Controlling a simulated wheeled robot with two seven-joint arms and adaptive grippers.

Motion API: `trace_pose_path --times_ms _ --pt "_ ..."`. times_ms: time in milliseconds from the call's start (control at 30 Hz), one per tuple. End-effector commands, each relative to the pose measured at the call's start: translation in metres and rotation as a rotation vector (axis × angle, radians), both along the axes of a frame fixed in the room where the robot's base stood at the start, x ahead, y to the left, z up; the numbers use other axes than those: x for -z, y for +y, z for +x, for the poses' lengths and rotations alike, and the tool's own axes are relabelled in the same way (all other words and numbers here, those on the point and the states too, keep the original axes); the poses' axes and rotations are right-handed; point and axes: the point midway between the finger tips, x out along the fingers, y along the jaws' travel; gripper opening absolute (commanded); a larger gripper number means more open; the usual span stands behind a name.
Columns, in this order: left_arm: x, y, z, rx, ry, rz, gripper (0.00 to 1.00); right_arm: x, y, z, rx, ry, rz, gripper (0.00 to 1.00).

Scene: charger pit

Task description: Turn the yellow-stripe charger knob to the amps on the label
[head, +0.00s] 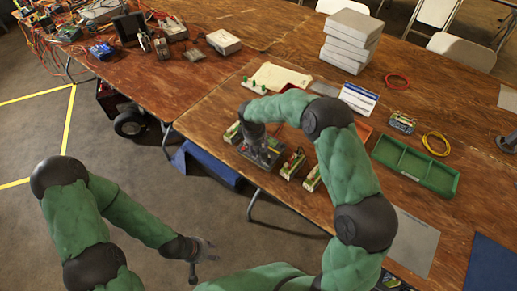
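Several small charger-like units with pale green parts stand in a row on the wooden table: one (232,133) at the left, one (292,164) in the middle and one (312,179) at the right. A dark grey unit (266,158) sits among them. I cannot make out a yellow stripe, a knob or amps figures at this size. My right gripper (260,146) reaches down over the dark grey unit; its fingers are mostly hidden, and contact is unclear. My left gripper (204,260) hangs over the floor, off the table, with fingers spread and nothing between them.
A white card with a blue band (358,98) stands behind the row. A green tray (416,166), a yellow cable coil (436,143) and another unit (402,122) lie to the right. White boxes (350,38) are stacked at the back. A grey mat (415,240) lies in front.

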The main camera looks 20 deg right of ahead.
Motion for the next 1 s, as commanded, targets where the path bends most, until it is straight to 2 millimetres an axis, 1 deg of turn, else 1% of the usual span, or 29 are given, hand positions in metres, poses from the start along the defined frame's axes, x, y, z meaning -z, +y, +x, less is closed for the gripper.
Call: trace_pose_path --times_ms 33,133,400,433,467,500,567,600,867,1000 --pt "0.0015 0.0000 0.0000 0.000 0.000 0.000 0.40 0.0043 -0.0007 0.0004 0.001 0.000 0.000 0.45" --pt "0.0021 0.0000 0.0000 0.000 0.000 0.000 0.40 0.0082 -0.0014 0.0007 0.001 0.000 0.001 0.45" --pt "0.0019 0.0001 0.0000 0.000 0.000 0.000 0.40 0.0089 -0.0015 0.0009 0.001 0.000 0.001 0.45" --pt "0.0019 0.0001 0.0000 0.000 0.000 0.000 0.40 0.0088 -0.0015 0.0009 0.001 0.000 0.001 0.42" --pt "0.0019 0.0001 0.0000 0.000 0.000 0.000 0.40 0.0088 -0.0015 0.0009 0.001 0.000 0.001 0.33" --pt "0.0019 0.0001 0.0001 0.000 0.000 0.000 0.40 0.0088 -0.0015 0.0009 0.000 0.001 0.001 0.22" --pt "0.0019 0.0001 0.0000 0.000 0.000 0.000 0.40 0.0087 -0.0015 0.0009 0.000 0.000 0.000 0.05" --pt "0.0019 0.0001 0.0000 0.000 0.000 0.000 0.40 0.0087 -0.0015 0.0009 0.000 0.000 0.000 0.00" --pt "0.0030 0.0000 0.0001 0.000 0.000 0.000 0.40 0.0089 -0.0014 0.0010 0.009 -0.001 0.001 0.00" --pt "0.0066 0.0000 0.0001 0.000 0.000 0.000 0.40 0.0093 -0.0014 0.0012 0.048 -0.008 0.006 0.00"
